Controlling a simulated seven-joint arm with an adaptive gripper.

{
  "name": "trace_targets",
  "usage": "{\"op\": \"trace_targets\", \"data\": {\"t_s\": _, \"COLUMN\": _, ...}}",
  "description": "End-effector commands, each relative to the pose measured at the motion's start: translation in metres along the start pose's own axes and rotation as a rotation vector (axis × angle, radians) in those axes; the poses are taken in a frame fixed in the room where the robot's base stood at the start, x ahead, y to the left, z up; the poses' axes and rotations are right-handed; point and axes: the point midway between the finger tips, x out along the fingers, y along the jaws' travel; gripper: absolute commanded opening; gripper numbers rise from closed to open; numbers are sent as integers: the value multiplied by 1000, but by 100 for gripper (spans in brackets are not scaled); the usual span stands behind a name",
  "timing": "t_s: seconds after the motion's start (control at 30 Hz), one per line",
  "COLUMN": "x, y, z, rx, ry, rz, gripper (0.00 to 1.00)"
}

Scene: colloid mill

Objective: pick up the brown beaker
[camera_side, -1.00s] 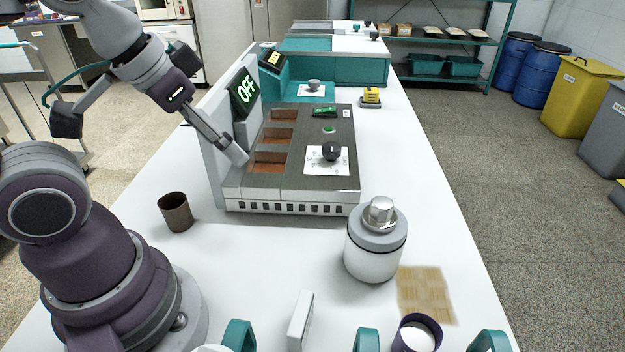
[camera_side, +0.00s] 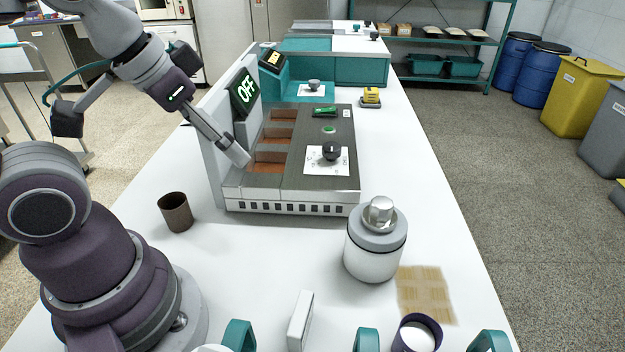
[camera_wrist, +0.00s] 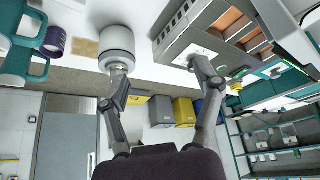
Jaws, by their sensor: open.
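The brown beaker (camera_side: 176,212) stands upright on the white bench in the side view, left of the mill's front corner and close to my arm's base. It looks empty. It does not show in the wrist view. My gripper (camera_side: 228,146) is high above the bench, up and to the right of the beaker and well apart from it, in front of the upright panel with the OFF display. In the wrist view my gripper (camera_wrist: 158,75) has its two fingers spread wide with nothing between them.
The mill (camera_side: 320,180) stands right of the beaker. A white jar with a grey lid (camera_side: 374,252), a woven mat (camera_side: 426,292) and a purple cup (camera_side: 417,334) are at the front right. A white upright block (camera_side: 301,318) is at the front. Bench around the beaker is clear.

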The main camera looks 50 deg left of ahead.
Motion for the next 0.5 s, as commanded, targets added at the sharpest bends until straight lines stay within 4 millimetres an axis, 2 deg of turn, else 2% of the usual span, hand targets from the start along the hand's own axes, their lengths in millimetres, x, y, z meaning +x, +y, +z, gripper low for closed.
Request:
{"op": "trace_targets", "data": {"t_s": 0.07, "x": 0, "y": 0, "z": 0, "rx": 0, "ry": 0, "rz": 0, "gripper": 80}}
{"op": "trace_targets", "data": {"t_s": 0.37, "x": 1, "y": -2, "z": 0, "rx": -20, "ry": -6, "rz": -6, "gripper": 80}}
{"op": "trace_targets", "data": {"t_s": 0.47, "x": 15, "y": -27, "z": 1, "rx": -222, "ry": -71, "rz": -63, "gripper": 80}}
{"op": "trace_targets", "data": {"t_s": 0.5, "x": 24, "y": -45, "z": 5, "rx": -365, "ry": -111, "rz": -104, "gripper": 80}}
